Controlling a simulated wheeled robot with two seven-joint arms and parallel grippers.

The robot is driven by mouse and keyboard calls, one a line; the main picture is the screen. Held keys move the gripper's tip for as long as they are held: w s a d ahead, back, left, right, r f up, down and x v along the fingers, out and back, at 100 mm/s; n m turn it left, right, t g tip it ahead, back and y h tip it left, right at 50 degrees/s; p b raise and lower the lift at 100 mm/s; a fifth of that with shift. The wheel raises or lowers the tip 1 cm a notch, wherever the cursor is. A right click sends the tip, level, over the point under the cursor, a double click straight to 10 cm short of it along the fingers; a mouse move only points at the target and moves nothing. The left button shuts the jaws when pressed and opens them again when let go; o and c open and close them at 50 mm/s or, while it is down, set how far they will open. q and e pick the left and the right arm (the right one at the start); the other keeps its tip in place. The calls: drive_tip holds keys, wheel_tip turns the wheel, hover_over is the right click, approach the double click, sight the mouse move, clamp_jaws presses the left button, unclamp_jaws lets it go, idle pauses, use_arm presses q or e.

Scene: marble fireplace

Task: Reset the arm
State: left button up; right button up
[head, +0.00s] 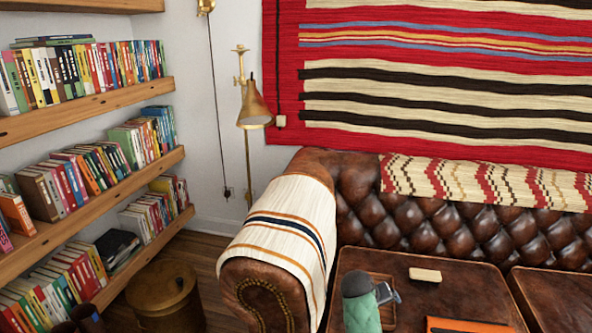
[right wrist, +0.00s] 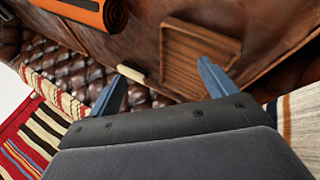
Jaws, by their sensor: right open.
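My right gripper (head: 388,294) is low in the head view, over the brown leather seat of the sofa, and my arm hides part of it. In the right wrist view its two blue fingers (right wrist: 158,88) are spread wide with nothing between them. It is open and empty. A wooden tray (right wrist: 200,60) lies on the seat beyond the fingers; in the head view my arm covers most of it. My left gripper is not in view.
A small cream block (head: 425,275) and an orange and black item (head: 465,325) lie on the seat. The sofa arm (head: 285,230) with a striped cloth stands left. Bookshelves (head: 90,105) line the left wall. A brass lamp (head: 253,105) stands behind.

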drive_tip(key=s+a+r+t+y+p, duration=0.1)
drive_tip(key=s+a+r+y+p, duration=0.4)
drive_tip(key=s, duration=0.6)
drive_tip(key=s+a+r+t+y+p, duration=0.1)
drive_tip(key=s+a+r+y+p, duration=0.15)
drive_tip(key=s+a+r, duration=0.55)
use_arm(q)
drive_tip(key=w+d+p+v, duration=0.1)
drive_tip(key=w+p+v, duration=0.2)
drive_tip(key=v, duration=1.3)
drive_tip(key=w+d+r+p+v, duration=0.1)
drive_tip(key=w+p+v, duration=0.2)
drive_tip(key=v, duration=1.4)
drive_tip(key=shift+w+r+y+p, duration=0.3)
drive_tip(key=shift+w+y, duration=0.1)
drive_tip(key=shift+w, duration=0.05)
use_arm(e)
drive_tip(key=s+f+g, duration=0.2)
drive_tip(key=s, duration=1)
drive_tip(key=s+d+f+n+g, duration=0.1)
drive_tip(key=s+f+g, duration=0.1)
drive_tip(key=s, duration=1)
drive_tip(key=shift+d+f+y, duration=0.15)
drive_tip(key=shift+f+y, duration=0.2)
drive_tip(key=shift+f, duration=0.35)
